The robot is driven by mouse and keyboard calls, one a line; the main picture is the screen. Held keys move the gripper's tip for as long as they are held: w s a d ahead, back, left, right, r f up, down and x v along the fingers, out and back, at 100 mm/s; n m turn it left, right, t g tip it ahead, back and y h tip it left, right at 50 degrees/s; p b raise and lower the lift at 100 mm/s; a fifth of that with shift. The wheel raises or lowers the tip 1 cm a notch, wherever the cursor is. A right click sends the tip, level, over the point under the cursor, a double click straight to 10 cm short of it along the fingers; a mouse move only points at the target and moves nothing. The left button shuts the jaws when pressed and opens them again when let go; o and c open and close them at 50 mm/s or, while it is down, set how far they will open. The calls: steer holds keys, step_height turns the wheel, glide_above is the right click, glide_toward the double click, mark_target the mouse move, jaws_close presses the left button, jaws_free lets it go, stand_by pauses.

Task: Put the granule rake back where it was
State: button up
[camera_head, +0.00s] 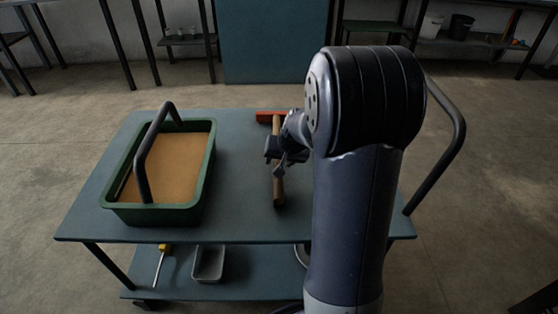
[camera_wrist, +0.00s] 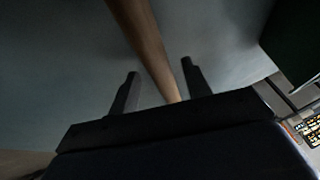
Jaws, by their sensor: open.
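The granule rake lies on the cart's top, with its wooden handle (camera_head: 278,192) pointing toward me and its red-orange head (camera_head: 264,117) at the far side. My gripper (camera_head: 281,163) is open at the handle. In the wrist view the handle (camera_wrist: 145,40) runs between the two apart fingers of my gripper (camera_wrist: 160,85), and neither finger visibly presses on it. A green tray (camera_head: 207,178) with a dark arched handle holds tan granules and stands to the left of the rake on the same top. My arm hides part of the rake's head.
The cart's blue-grey top (camera_head: 240,215) is clear between tray and rake. Its lower shelf (camera_head: 245,262) holds a grey bin (camera_head: 208,264) and a yellow-handled tool (camera_head: 163,250). A dark push handle (camera_head: 455,150) rises at right. Shelves with a white bucket (camera_head: 430,27) stand far behind.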

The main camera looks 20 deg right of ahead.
steer(key=p+v, duration=0.2)
steer(key=v, duration=0.8)
steer(key=shift+s+r, duration=0.15)
steer(key=shift+r, duration=0.2)
steer(key=shift+d, duration=0.1)
steer(key=shift+c, duration=0.3)
